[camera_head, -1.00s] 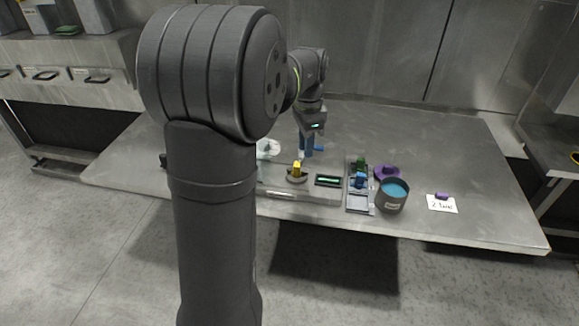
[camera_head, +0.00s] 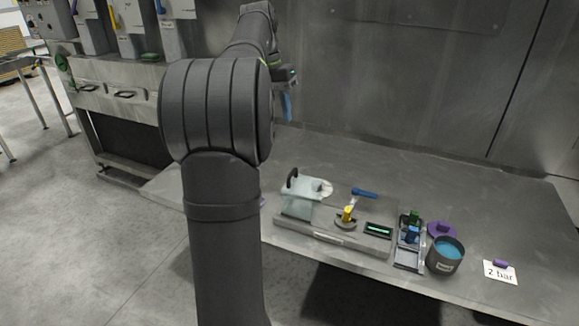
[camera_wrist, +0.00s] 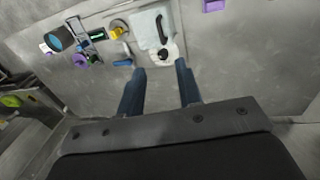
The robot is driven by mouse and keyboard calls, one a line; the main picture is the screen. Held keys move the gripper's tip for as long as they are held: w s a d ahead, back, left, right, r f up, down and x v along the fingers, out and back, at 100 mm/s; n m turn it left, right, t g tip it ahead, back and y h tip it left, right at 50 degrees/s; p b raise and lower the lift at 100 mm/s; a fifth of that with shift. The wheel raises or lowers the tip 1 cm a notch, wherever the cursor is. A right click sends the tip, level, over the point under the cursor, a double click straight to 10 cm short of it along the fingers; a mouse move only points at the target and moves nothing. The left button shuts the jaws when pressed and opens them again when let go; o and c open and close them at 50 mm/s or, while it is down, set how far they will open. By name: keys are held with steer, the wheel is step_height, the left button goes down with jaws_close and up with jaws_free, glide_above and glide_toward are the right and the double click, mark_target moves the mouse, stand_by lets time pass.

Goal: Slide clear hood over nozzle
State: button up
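The clear hood (camera_head: 297,206), a see-through box with a black handle, stands on the left part of a grey base plate. It also shows in the wrist view (camera_wrist: 147,28), beyond my fingertips. The nozzle appears to be the yellow piece (camera_head: 348,214) on a round grey foot, right of the hood and apart from it; it also shows in the wrist view (camera_wrist: 117,30). My gripper (camera_head: 287,108) is raised behind the hood, partly hidden by my arm. In the wrist view my gripper (camera_wrist: 159,66) has its two blue fingers apart, with nothing between them.
A blue-handled piece (camera_head: 364,192) lies behind the nozzle. A display (camera_head: 378,230), a tray (camera_head: 408,256) with blue and green parts, a pot of blue liquid (camera_head: 445,256), a purple piece (camera_head: 441,230) and a "2 bar" card (camera_head: 500,272) stand right. The back right table is clear.

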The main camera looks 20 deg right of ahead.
mark_target(291, 173)
steer(key=f, duration=0.5)
steer(key=s+d+f, duration=0.1)
steer(key=f, duration=0.4)
steer(key=s+d+f, duration=0.1)
steer(key=f, duration=0.4)
steer(key=shift+s+d+f, duration=0.1)
steer(key=shift+f, duration=0.2)
jaws_close()
